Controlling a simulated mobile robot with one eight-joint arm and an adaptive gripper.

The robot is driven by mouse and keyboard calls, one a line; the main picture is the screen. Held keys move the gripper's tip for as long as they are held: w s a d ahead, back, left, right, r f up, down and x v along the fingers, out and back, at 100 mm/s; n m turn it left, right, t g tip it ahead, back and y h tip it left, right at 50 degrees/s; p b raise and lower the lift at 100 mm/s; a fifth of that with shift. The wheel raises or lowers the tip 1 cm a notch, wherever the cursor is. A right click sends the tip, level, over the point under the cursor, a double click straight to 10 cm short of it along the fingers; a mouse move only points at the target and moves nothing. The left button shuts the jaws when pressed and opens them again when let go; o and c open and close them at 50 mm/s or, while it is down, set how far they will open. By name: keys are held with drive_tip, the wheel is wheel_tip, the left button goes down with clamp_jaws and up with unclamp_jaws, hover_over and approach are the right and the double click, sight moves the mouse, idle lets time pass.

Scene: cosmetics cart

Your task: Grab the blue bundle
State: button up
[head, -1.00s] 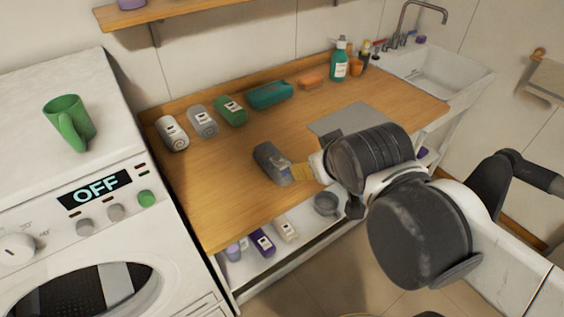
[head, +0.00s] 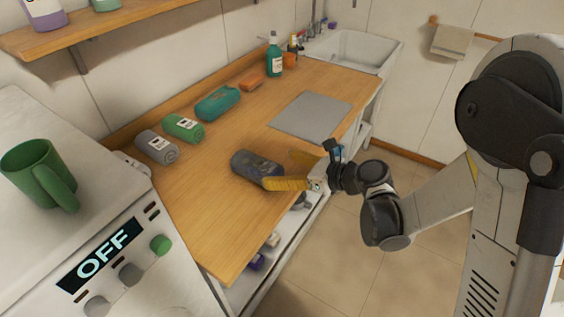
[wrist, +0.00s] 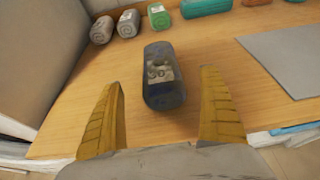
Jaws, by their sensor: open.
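The blue bundle (head: 254,166), a dark blue-grey roll with a pale label, lies on the wooden counter near its front edge. My gripper (head: 279,168) is open and low over the counter's front edge, its yellow fingers pointing at the bundle. In the wrist view the bundle (wrist: 164,85) lies ahead, centred between the spread fingers. The near end of the bundle reaches about between the fingertips. Neither finger appears to touch it. In the head view the near finger covers part of the bundle's right end.
A grey roll (head: 157,147), a green roll (head: 184,128) and a teal pack (head: 218,103) lie along the back. A grey mat (head: 312,116) lies to the right. A washing machine with a green mug (head: 39,174) stands at left. Counter around the bundle is clear.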

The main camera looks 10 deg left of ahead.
sight(274, 170)
drive_tip(key=shift+a+f, duration=0.1)
drive_tip(key=shift+f, duration=0.4)
drive_tip(key=b+x, duration=0.1)
drive_tip(key=x, duration=0.4)
drive_tip(key=b+x, duration=0.2)
drive_tip(key=x, duration=0.3)
drive_tip(key=shift+w+a+b, duration=0.1)
drive_tip(key=shift+a+b, duration=0.15)
drive_tip(key=shift+b, duration=0.1)
drive_tip(key=shift+d+r, duration=0.1)
drive_tip(key=shift+r, duration=0.05)
drive_tip(key=shift+c, duration=0.7)
drive_tip(key=c, duration=1.3)
drive_tip(key=shift+o, duration=0.2)
